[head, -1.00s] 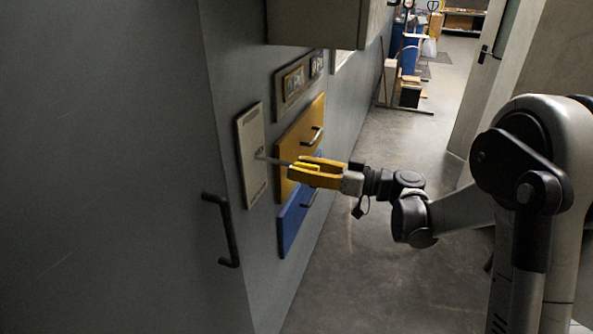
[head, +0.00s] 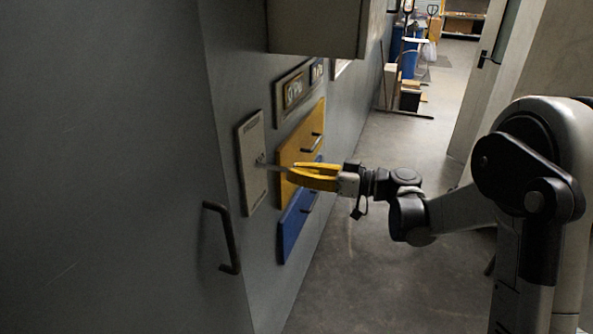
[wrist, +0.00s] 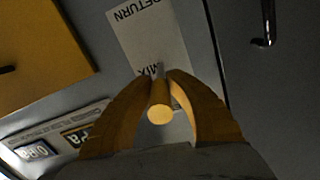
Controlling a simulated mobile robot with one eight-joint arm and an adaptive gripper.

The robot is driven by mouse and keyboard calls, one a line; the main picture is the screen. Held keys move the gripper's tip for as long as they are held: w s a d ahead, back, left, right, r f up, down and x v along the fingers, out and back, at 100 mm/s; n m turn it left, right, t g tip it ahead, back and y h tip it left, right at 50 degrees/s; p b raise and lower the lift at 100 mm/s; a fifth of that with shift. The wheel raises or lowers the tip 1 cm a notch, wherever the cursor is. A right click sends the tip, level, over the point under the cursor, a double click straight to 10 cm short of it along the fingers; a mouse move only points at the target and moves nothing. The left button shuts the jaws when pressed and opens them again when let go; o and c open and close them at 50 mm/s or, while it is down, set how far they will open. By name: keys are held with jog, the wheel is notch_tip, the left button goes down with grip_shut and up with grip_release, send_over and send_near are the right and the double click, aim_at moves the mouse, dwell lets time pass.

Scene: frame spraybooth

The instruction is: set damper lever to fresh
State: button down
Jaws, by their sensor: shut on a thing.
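The damper lever (wrist: 158,70) is a thin grey rod standing out from a pale upright plate (head: 250,190) on the grey booth wall. The lever also shows in the head view (head: 270,164). Its round yellow knob (wrist: 160,115) is between the fingers of my gripper (wrist: 165,85), which are shut on it. The plate shows the words RETURN and MIX in the wrist view; the lever's base is near MIX. No FRESH label is readable, as my fingers cover part of the plate. In the head view my yellow gripper (head: 298,174) reaches the lever from the right.
A yellow panel (head: 290,150) and a blue panel (head: 290,232), both with handles, are right of the plate. A black door handle (head: 230,240) is to its lower left. A grey box (head: 325,25) juts out above. The floor (head: 390,275) beside the wall is clear.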

aim_at(287, 168)
notch_tip(287, 168, up, 3)
jog(key=h+p, duration=0.2)
jog(key=p, duration=0.2)
jog(key=shift+a+g, duration=0.1)
jog(key=shift+g, duration=0.2)
jog(key=r+h+p, duration=0.1)
jog(key=p, duration=0.1)
jog(key=shift+w+a+r+g+p, duration=0.1)
jog(key=shift+a+g+p, duration=0.1)
jog(key=shift+g+p, duration=0.15)
jog(key=h+p, duration=0.1)
jog(key=a+r+h+p, duration=0.1)
jog(key=p, duration=0.1)
jog(key=shift+w+r+g, duration=0.15)
jog(key=shift+r+g, duration=0.05)
jog(key=shift+g, duration=0.05)
jog(key=shift+w+a+r+g+h+p, duration=0.15)
jog(key=shift+a+r+g+h+p, duration=0.2)
jog(key=shift+h+p, duration=0.6)
jog(key=c, duration=1.3)
grip_release()
jog(key=shift+o, duration=0.2)
